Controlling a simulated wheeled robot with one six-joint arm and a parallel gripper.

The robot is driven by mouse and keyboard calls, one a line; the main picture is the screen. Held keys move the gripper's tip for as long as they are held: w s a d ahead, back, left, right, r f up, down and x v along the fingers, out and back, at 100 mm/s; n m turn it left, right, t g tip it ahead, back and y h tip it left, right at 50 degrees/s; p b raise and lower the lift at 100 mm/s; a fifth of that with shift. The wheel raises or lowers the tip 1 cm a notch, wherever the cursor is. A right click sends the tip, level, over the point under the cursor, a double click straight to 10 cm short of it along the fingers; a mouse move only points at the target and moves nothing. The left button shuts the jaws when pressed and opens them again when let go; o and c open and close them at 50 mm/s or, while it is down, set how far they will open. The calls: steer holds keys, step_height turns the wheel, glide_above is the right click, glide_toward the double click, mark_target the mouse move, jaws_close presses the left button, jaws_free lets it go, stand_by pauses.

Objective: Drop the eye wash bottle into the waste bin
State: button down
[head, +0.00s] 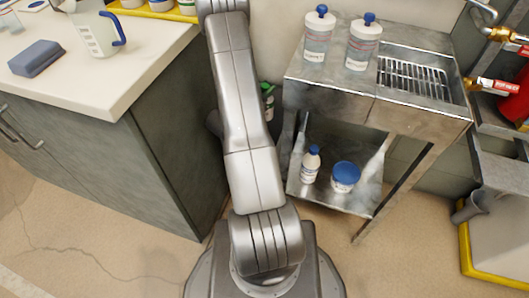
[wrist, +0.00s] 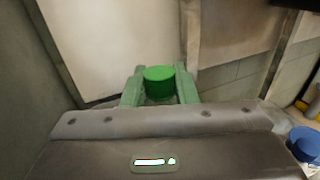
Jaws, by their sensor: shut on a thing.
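In the wrist view, a round green cap (wrist: 160,74), which I take to be the eye wash bottle's top, sits between the two green fingers of my gripper (wrist: 159,88). The fingers are shut on it, one at each side. The bottle's body below the cap is hidden by the gripper housing. In the head view, a small green and white patch (head: 268,97) shows just right of my arm, beside the steel cart; I cannot tell whether it is bottle or finger. My arm hides most of that spot. I cannot make out a waste bin for certain.
A steel cart (head: 330,92) stands right of my arm, with two blue-topped bottles above and a small bottle (head: 311,163) and blue-lidded jar (head: 345,176) on its lower shelf. A counter (head: 120,75) stands left. Pipes and a red object are at far right. Floor is clear in front.

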step_height(320, 180, down, 3)
steer(key=shift+b, duration=0.5)
steer(key=c, duration=1.1)
jaws_free()
step_height(320, 180, up, 10)
steer(key=p, duration=0.2)
steer(key=shift+p, duration=0.3)
